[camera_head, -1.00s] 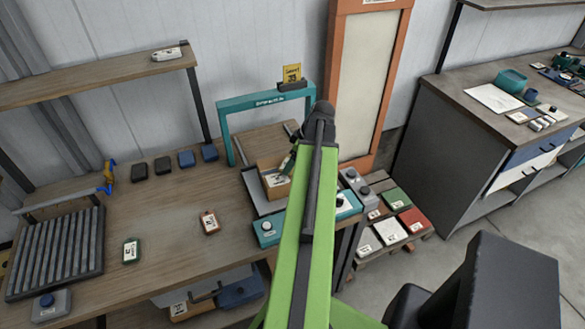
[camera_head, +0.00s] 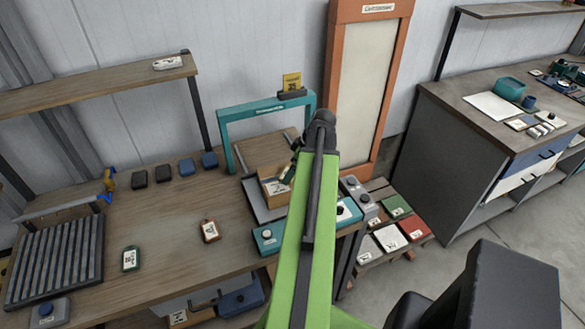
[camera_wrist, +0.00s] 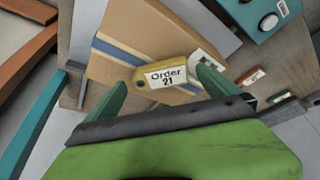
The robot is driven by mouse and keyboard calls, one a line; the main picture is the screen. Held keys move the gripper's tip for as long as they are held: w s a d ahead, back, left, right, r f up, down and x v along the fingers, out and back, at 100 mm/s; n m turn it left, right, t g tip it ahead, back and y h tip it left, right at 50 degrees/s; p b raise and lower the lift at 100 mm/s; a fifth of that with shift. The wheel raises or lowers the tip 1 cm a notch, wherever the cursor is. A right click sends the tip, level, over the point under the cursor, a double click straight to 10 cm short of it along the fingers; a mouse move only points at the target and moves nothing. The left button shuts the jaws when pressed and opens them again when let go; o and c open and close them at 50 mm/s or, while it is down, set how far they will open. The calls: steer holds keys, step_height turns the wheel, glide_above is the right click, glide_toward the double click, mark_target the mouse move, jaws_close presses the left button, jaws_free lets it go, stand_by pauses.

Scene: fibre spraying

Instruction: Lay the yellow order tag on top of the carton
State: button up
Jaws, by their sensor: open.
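The carton (camera_head: 269,186) is a brown box under the teal arch in the head view. In the wrist view its cardboard face (camera_wrist: 140,28) carries a blue stripe. The yellow order tag (camera_wrist: 180,67), reading "Order 21", lies against the carton near its edge, between my fingers. Whether it rests fully flat is hard to tell. My gripper (camera_wrist: 165,88) is open, with a green finger on each side of the tag and visible gaps. In the head view my gripper (camera_head: 290,172) is at the carton's right side, and the tag cannot be made out there.
The teal arch (camera_head: 225,130) stands over the carton, with a yellow card (camera_head: 291,81) on top. A teal button box (camera_head: 267,240) is in front. Tags (camera_head: 210,231) and a ribbed rack (camera_head: 60,262) lie to the left. The bench middle (camera_head: 165,225) is mostly clear.

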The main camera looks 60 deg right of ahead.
steer(key=p+v, duration=0.9)
steer(key=v, duration=0.2)
steer(key=w+a+f+g+y, duration=0.1)
steer(key=w+a+g, duration=0.2)
steer(key=w+a, duration=1.95)
steer(key=w+a+m+g+h, duration=0.1)
steer(key=w+a+m+h, duration=0.15)
steer(key=a, duration=2.85)
step_height(320, 180, down, 9)
steer(key=b, duration=0.8)
steer(key=shift+w+d+n+y, duration=0.2)
steer(key=shift+w+n+y, duration=0.05)
steer(key=shift+n+y, duration=0.2)
